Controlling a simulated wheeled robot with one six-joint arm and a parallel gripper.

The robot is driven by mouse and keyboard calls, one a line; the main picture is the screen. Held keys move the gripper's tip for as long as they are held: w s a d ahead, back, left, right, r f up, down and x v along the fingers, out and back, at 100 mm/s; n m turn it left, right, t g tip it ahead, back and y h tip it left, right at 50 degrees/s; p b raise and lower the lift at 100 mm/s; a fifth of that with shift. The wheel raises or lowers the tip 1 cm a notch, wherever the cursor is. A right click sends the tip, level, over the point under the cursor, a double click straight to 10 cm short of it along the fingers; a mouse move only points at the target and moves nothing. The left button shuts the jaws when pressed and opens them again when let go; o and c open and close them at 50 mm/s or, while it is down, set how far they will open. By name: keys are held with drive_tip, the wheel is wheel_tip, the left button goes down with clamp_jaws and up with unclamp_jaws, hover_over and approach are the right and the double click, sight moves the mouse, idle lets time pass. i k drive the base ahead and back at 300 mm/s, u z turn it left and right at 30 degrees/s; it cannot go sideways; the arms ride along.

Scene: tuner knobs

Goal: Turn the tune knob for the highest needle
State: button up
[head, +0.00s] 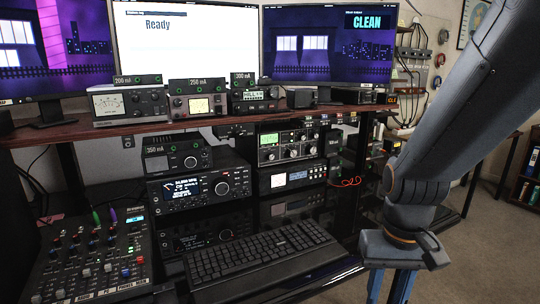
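Two units with needle meters stand on the wooden shelf: a left meter unit (131,106) and a middle meter unit (199,104) with a lit dial. The needles are too small to read. Both have small knobs, but their lettering is unreadable, so I cannot tell which is the tune knob. Dark plates with green marks read about 200, 250, 300 and 350 mA on or above several units. My gripper (389,286) hangs at the lower right, right of the keyboard and far from the meters. Its two blue fingers show a gap; their tips are cut off below.
A keyboard (262,254) lies on the glossy black desk. A mixer (96,262) stands at left. A large transceiver (199,188) and stacked radios (290,146) stand under the shelf. Monitors behind read "Ready" and "CLEAN". Open floor lies at right.

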sight(291, 151)
drive_tip(key=z, duration=0.15)
drive_tip(key=i, duration=0.85)
drive_tip(key=z, duration=0.8)
